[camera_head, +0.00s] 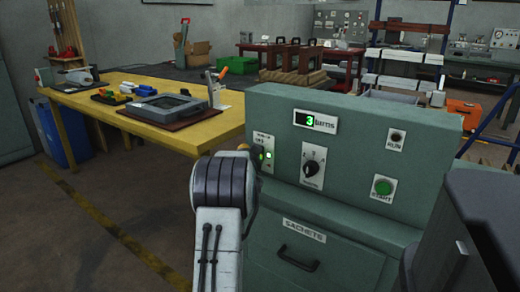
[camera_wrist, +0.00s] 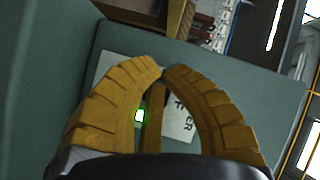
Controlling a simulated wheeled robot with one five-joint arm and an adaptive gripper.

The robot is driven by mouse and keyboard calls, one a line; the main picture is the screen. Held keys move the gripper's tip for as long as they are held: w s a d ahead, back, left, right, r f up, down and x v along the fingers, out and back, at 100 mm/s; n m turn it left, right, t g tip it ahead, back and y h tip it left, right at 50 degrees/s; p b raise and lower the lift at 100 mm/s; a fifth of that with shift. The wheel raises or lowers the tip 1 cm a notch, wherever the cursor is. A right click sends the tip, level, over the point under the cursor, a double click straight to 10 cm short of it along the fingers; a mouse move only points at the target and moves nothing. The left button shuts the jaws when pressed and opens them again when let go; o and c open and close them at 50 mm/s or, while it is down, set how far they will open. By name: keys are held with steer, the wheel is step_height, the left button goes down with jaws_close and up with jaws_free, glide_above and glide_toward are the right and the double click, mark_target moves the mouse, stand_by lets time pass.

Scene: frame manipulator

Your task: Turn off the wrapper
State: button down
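The wrapper (camera_head: 345,200) is a grey-green cabinet at the right in the head view. Its switch plate (camera_head: 266,153) shows a lit green light and is partly hidden by my arm. In the wrist view the white plate (camera_wrist: 180,125) has partly covered lettering, and the green light (camera_wrist: 140,115) glows between my fingers. My gripper (camera_wrist: 162,72) has yellow ribbed fingers with tips together in front of the plate. I cannot tell whether they touch the switch, which is hidden. In the head view my gripper is mostly hidden behind my arm.
The wrapper front also has a display (camera_head: 315,121) reading 3 turns, a black knob (camera_head: 310,169), a dark RUN lamp (camera_head: 396,137) and a green START button (camera_head: 382,188). A yellow workbench (camera_head: 205,128) stands behind to the left.

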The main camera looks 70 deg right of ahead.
steer(key=shift+s+d+b, duration=0.1)
steer(key=shift+d+b, duration=0.25)
steer(key=shift+b, duration=0.55)
stand_by(0.8)
steer(key=shift+s+d+r, duration=0.1)
steer(key=shift+d+r, duration=0.05)
steer(key=shift+d, duration=0.25)
stand_by(1.0)
steer(key=shift+a+f+b, duration=0.2)
steer(key=shift+a+b, duration=0.55)
steer(key=shift+b, duration=1)
steer(key=shift+r, duration=0.1)
